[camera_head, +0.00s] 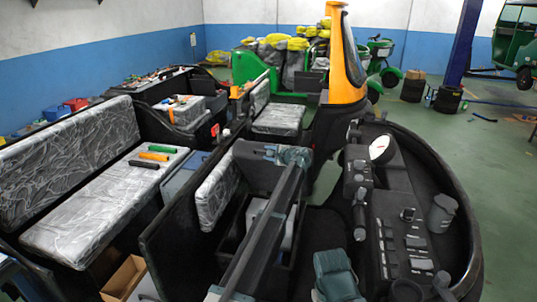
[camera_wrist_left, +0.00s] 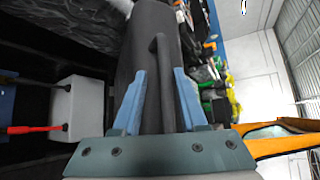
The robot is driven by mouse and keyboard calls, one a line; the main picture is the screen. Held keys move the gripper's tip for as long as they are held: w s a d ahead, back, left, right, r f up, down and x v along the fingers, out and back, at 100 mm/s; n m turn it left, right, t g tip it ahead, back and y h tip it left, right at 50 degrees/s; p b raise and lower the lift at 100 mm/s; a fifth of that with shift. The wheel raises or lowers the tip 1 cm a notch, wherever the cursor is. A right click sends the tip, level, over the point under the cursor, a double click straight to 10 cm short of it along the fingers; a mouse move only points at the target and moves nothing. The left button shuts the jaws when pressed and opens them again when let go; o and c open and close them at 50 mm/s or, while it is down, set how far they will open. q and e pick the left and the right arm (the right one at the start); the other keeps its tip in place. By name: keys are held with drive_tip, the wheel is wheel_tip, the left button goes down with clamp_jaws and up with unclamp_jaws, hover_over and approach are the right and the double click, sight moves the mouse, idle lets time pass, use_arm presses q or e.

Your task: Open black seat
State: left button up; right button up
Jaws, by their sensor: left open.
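The black seat (camera_head: 256,172) stands tilted up as a dark panel behind an open black box (camera_head: 266,262) in the rickshaw's front. My left gripper (camera_head: 266,151) is at the panel's upper edge. In the left wrist view my left gripper (camera_wrist_left: 160,72) has its two blue fingers apart, one on each side of a black bar handle (camera_wrist_left: 164,85) on the black seat (camera_wrist_left: 140,45). Whether the fingers touch the bar cannot be told. A teal part at the bottom of the head view looks like my right gripper (camera_head: 337,277); its fingers cannot be made out.
The dashboard (camera_head: 400,215) with switches and a grey cup (camera_head: 442,212) curves around the right. A grey padded rear seat (camera_head: 110,195) holds several coloured tools on the left. An orange pillar (camera_head: 343,60) rises beyond. Green floor (camera_head: 490,170) is open at right.

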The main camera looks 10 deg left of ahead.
use_arm(q)
drive_tip(key=p+v, duration=0.4)
drive_tip(key=v, duration=0.9)
drive_tip(key=shift+s+d+p, duration=0.25)
drive_tip(key=shift+s+p, duration=0.05)
drive_tip(key=shift+s, duration=0.05)
drive_tip(key=shift+r, duration=0.1)
drive_tip(key=shift+c, duration=0.3)
